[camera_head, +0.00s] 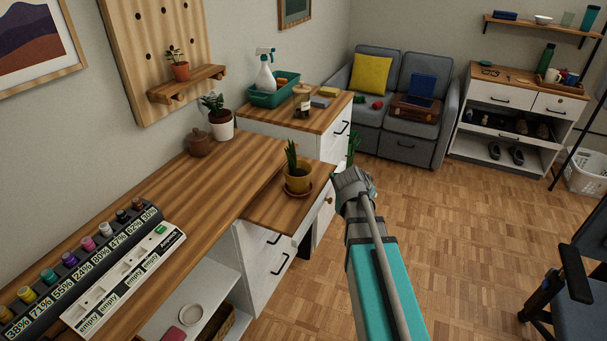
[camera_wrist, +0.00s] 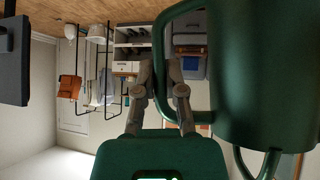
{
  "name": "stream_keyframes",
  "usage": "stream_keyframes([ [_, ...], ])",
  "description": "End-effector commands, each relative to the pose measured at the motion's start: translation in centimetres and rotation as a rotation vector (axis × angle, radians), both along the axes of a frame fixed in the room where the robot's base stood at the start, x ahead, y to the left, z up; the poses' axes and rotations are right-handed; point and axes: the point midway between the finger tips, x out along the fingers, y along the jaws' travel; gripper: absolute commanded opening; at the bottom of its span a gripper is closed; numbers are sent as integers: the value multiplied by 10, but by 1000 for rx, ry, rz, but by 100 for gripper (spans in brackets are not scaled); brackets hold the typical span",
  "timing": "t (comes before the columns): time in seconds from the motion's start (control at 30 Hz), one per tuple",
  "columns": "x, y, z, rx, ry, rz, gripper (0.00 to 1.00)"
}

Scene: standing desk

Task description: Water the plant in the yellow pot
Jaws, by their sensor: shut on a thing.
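The yellow pot (camera_head: 298,180) holds a spiky green plant (camera_head: 291,155) and stands upright on a brown saucer on the small wooden side surface (camera_head: 262,211). My gripper (camera_wrist: 160,75) is shut on the looped handle of a dark green watering can (camera_wrist: 250,75), which fills the right of the wrist view. A thin curved part of the can (camera_wrist: 262,165) shows at its lower right. In the head view my arm reaches to just right of the pot, apart from it; its fingers and most or all of the can are hidden there.
A cabinet with a green tray (camera_head: 274,97) stands behind the pot. Open floor (camera_head: 450,220) lies to the right.

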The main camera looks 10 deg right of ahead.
Motion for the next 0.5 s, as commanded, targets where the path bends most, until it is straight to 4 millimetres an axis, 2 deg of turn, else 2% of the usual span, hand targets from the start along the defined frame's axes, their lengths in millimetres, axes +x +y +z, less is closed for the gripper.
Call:
stream_keyframes([
  [0.17,-3,-3,-7,35,-26,-2,0],
  [0.5,-3,-4,-7,45,-36,-1,0],
])
